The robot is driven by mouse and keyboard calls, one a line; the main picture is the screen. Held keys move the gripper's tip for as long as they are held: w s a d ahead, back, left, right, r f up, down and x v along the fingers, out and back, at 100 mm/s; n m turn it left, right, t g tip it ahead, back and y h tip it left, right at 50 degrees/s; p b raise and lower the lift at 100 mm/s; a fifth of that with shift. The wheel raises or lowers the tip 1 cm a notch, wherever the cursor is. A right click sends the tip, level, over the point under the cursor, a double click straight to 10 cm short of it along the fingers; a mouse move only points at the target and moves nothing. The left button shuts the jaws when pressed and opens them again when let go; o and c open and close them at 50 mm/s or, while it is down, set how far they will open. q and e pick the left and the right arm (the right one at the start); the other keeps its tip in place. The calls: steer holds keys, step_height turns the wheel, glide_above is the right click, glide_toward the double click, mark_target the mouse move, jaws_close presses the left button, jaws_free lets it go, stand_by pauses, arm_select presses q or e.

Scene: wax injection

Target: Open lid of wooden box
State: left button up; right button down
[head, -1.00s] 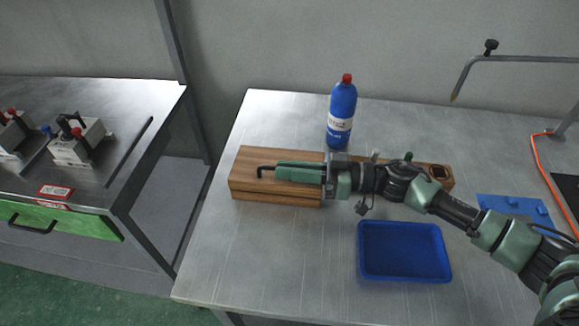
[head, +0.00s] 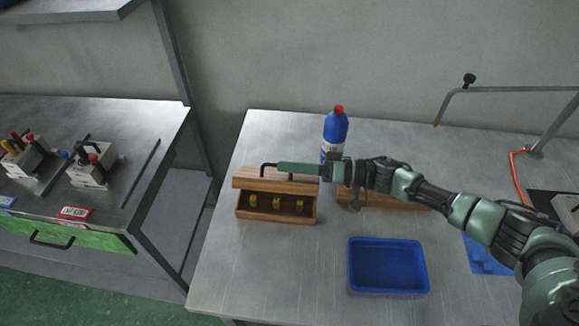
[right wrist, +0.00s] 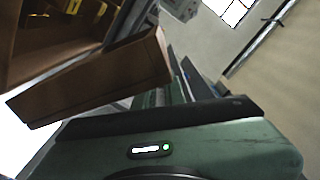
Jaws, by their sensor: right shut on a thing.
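The wooden box (head: 276,215) stands on the metal table, and its lid (head: 247,179) is raised and tilted up at the back. Several small yellow pieces (head: 276,202) show inside the box. My left gripper is not in view.
A blue bottle with a red cap (head: 335,135) stands behind my right gripper. A second wooden block (head: 380,200) lies to the right of the box, partly behind my arm. A blue tray (head: 388,266) sits at the front. The table left of the tray is clear.

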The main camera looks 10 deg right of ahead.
steer(key=shift+r, duration=0.1)
stand_by(0.3)
steer(key=c, duration=1.5)
jaws_free()
step_height(320, 180, up, 20)
steer(key=shift+b, duration=0.4)
steer(key=shift+s, duration=0.1)
